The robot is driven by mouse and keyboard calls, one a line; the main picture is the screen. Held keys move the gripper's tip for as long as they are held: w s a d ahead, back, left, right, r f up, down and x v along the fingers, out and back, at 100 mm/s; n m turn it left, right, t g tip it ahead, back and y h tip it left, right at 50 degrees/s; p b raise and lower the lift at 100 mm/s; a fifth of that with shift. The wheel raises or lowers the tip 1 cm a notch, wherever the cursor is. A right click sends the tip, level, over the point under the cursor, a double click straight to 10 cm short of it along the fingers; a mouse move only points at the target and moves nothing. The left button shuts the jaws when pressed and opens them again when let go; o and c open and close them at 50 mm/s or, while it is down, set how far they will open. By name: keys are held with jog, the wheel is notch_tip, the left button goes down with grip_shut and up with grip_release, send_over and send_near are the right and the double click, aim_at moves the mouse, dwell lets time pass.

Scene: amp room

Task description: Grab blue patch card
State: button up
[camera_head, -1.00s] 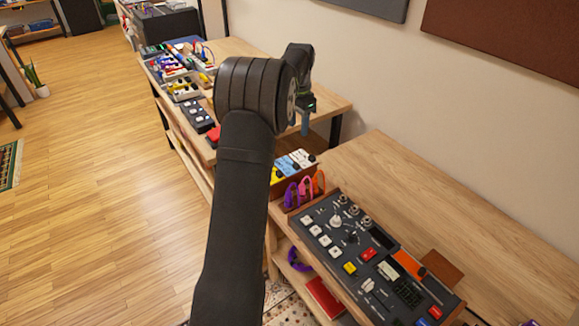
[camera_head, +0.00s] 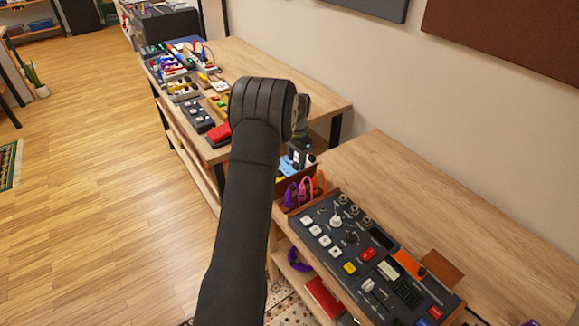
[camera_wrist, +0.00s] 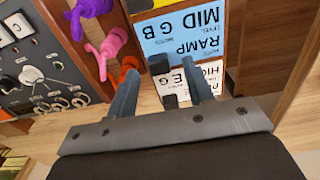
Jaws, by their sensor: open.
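The blue patch card (camera_wrist: 182,38) with "MID" and "RAMP" lettering fills the upper middle of the wrist view. In the head view the blue card (camera_head: 287,168) shows just under my gripper, partly hidden. I cannot tell whether the fingers touch a card.
A wooden rack beside the cards holds purple, pink and orange cables (camera_head: 305,190). A control panel (camera_head: 355,250) with buttons and knobs lies in front on the right desk (camera_head: 440,210). The far desk (camera_head: 265,70) carries several pedals. The right desk's back half is clear.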

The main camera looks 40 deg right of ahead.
jog(key=shift+f, duration=0.7)
jog(key=shift+c, duration=0.5)
grip_shut()
